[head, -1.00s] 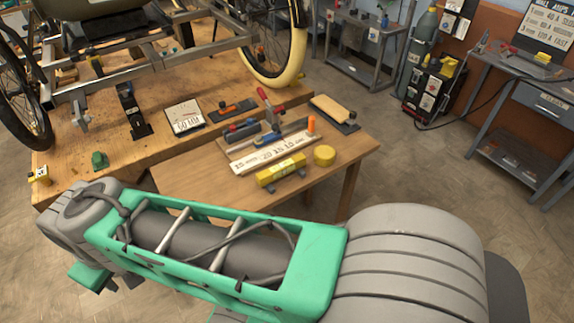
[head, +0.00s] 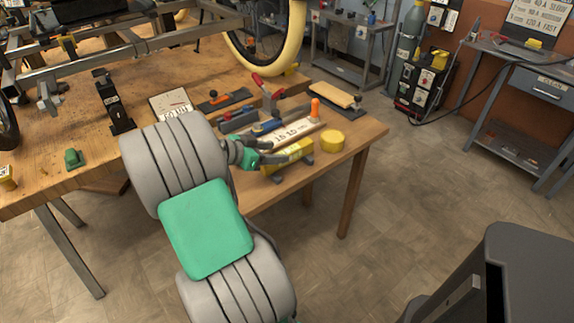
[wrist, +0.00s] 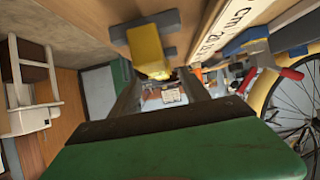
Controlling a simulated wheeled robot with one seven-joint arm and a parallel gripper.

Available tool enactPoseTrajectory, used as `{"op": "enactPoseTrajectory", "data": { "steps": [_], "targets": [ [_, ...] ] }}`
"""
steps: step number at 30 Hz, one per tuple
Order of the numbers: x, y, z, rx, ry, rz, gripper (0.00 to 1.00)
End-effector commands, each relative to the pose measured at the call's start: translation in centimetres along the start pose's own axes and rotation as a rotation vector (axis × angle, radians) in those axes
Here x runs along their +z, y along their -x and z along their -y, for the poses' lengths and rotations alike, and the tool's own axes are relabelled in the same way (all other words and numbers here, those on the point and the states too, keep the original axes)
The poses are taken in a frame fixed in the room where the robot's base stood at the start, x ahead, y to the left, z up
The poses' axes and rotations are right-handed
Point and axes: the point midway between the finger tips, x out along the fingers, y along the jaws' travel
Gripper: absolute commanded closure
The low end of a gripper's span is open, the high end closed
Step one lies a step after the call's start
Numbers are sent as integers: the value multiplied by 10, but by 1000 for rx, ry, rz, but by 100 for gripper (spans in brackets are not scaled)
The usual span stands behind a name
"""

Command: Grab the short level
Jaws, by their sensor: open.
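The short level is a yellow bar (head: 293,153) on grey supports near the front edge of the small wooden table. In the wrist view its yellow end (wrist: 147,50) shows large at the top centre, beyond the fingers. My gripper (head: 276,154) is at the level's left end, fingers pointing along it. In the wrist view my dark fingers (wrist: 163,86) are spread apart, with nothing held between them. The head view does not show clearly whether the fingers overlap the level's end; part of that end is hidden by the gripper.
A white marked ruler board (head: 290,135) lies just behind the level. A yellow round tin (head: 332,141) stands to its right. A red-handled clamp (head: 268,93), an orange-capped item (head: 315,107) and a brush-like block (head: 332,95) are farther back. The floor right of the table is clear.

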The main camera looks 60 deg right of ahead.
Motion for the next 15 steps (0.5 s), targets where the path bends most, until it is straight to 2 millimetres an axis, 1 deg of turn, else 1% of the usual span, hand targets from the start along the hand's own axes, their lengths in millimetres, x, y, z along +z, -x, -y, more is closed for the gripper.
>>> {"op": "enactPoseTrajectory", "data": {
  "steps": [5, 9, 12, 15],
  "targets": [
    [1, -26, -3, 2, 3, 3, 45],
    [3, -51, -4, 0, 3, 4, 45],
    [4, -60, -3, -3, 5, 5, 45],
    [4, -61, -2, -5, 5, 5, 45]
  ]
}}
